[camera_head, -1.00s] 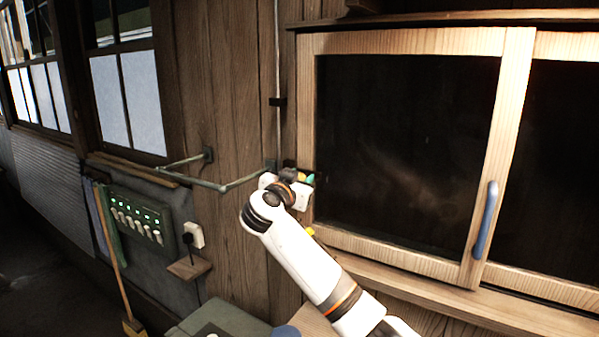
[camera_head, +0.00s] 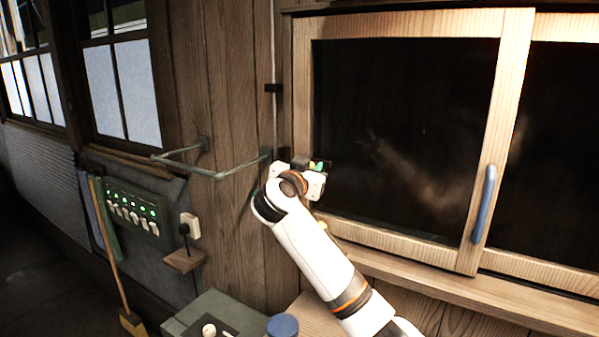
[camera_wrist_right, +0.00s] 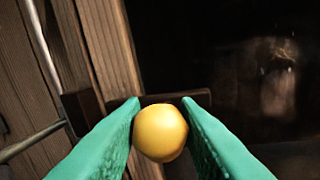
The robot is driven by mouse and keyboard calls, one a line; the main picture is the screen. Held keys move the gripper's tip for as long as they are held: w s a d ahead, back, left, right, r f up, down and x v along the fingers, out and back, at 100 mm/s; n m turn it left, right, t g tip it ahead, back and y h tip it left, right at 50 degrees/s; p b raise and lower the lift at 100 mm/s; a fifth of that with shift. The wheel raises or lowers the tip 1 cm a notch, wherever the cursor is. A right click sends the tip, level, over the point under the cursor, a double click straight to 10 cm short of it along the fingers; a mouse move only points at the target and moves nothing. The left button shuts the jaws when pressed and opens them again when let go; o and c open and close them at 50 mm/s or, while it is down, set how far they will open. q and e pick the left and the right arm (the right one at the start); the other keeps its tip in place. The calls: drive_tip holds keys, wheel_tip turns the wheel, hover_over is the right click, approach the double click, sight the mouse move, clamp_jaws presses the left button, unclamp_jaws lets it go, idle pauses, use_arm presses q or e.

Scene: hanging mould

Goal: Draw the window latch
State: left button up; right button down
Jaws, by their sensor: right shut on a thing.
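The window (camera_head: 400,228) has a pale wooden frame with dark glass. My right gripper (camera_head: 320,165) is at the left upright of this frame; its green fingertips only just show past the wrist. In the right wrist view, the green fingers (camera_wrist_right: 161,130) are shut on a round yellow knob (camera_wrist_right: 161,133). A dark latch bar (camera_wrist_right: 185,98) runs crosswise behind the knob, with a dark bracket (camera_wrist_right: 83,112) at its left on the wood. How the knob joins the bar is hidden. My left gripper is not in view.
A blue handle (camera_head: 484,205) is on the window's right upright. A metal rail (camera_head: 220,172) juts from the wall left of my right gripper. A green switch panel (camera_head: 137,213) and a broom (camera_head: 118,270) are further left. A blue round lid (camera_head: 283,325) is below.

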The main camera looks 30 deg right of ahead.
drive_tip(key=shift+s+d, duration=0.1)
drive_tip(key=shift+s, duration=0.1)
drive_tip(key=c, duration=1.4)
unclamp_jaws()
drive_tip(key=shift+s+a+f, duration=0.1)
drive_tip(key=shift+s+a, duration=0.15)
drive_tip(key=shift+a, duration=0.15)
drive_tip(key=b+v, duration=0.4)
drive_tip(key=v, duration=0.7)
